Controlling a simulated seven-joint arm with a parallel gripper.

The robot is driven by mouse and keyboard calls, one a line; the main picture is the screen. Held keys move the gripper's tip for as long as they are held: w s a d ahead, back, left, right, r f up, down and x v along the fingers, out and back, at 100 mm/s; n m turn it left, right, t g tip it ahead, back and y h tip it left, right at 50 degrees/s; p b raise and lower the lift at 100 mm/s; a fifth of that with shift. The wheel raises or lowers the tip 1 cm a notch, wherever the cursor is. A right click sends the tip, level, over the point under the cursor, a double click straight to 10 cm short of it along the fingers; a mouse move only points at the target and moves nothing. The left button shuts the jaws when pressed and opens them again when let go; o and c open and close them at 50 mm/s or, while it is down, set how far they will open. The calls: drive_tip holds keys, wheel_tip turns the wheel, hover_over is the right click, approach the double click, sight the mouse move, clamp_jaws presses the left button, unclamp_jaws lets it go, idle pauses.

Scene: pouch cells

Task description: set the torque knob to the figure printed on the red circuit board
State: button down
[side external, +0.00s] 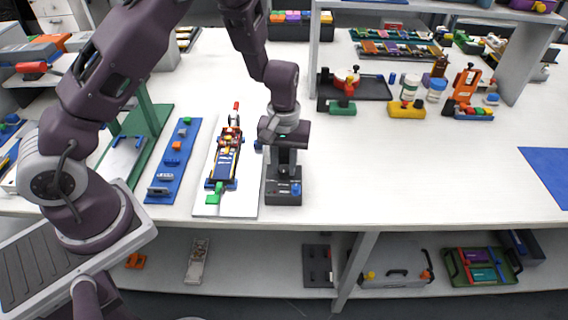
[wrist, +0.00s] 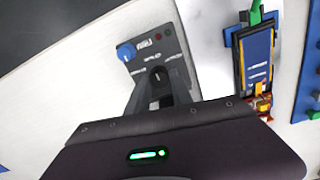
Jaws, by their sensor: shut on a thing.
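A dark control box (side external: 284,198) stands near the front edge of the table, and it also shows in the wrist view (wrist: 178,52). It carries a blue knob (wrist: 126,51), small red dots and pale lettering too small to read. My gripper (wrist: 158,82) points down at the box and is shut on a dark knob (wrist: 157,74) on its top, which the fingers partly hide. In the side view my gripper (side external: 285,172) hides this knob. I cannot make out a red circuit board or its printed figure in either view.
Left of the box, a white board (side external: 243,190) bears a blue and yellow assembly (side external: 226,162) with red parts and a green tab. A blue strip (side external: 174,160) with small parts lies further left.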

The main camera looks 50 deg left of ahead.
sight(284, 168)
drive_tip(key=c, duration=1.1)
unclamp_jaws()
wheel_tip(284, 168, up, 7)
drive_tip(key=shift+r, duration=0.1)
drive_tip(key=shift+r, duration=0.1)
drive_tip(key=s+d+r+m+t+h, duration=0.1)
drive_tip(key=s+r+m, duration=0.1)
drive_tip(key=s+r, duration=0.45)
drive_tip(key=s+r+m+t+h, duration=0.1)
drive_tip(key=s+r+t, duration=0.15)
drive_tip(key=r, duration=0.75)
drive_tip(key=s+r+m, duration=0.1)
drive_tip(key=s, duration=0.4)
drive_tip(key=s+a+r+m+t+y, duration=0.1)
drive_tip(key=s, duration=0.4)
drive_tip(key=s+r+m+t+y, duration=0.1)
drive_tip(key=s+r+m, duration=0.1)
drive_tip(key=s, duration=0.3)
drive_tip(key=shift+s+a+r, duration=0.1)
drive_tip(key=shift+s+a, duration=0.15)
